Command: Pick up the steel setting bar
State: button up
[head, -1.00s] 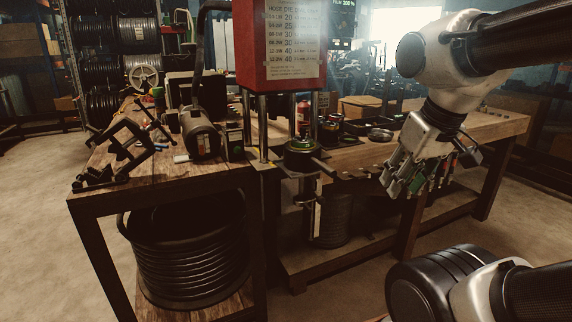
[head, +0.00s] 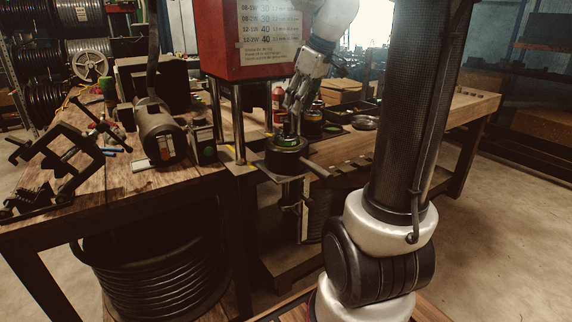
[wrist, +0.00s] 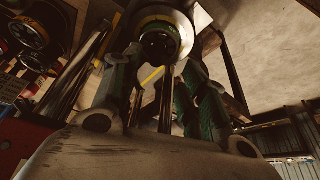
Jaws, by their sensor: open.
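The crimper's round die head (head: 287,146), with a green ring inside, sits below the red press housing (head: 240,45). My gripper (head: 297,108) is open and points down just above the die head. In the wrist view the fingers (wrist: 160,60) stand apart, with the ringed round part (wrist: 188,35) beyond their tips. A narrow metal strip (wrist: 165,105) shows between the fingers; I cannot tell whether it is the steel setting bar. A grey bar (head: 318,168) sticks out to the right of the die head, and I cannot identify it surely either.
Steel columns (head: 238,120) stand close left of my gripper. A red bottle (head: 278,100) and a dark tray (head: 355,110) stand behind it. A motor (head: 160,135) and a black clamp frame (head: 60,165) occupy the left bench. A hose coil (head: 165,270) lies below.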

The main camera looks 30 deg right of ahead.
aim_at(288, 122)
jog(key=x, duration=0.4)
jog(key=w+x, duration=0.1)
jog(key=x, duration=0.3)
jog(key=shift+r, duration=0.15)
grip_shut()
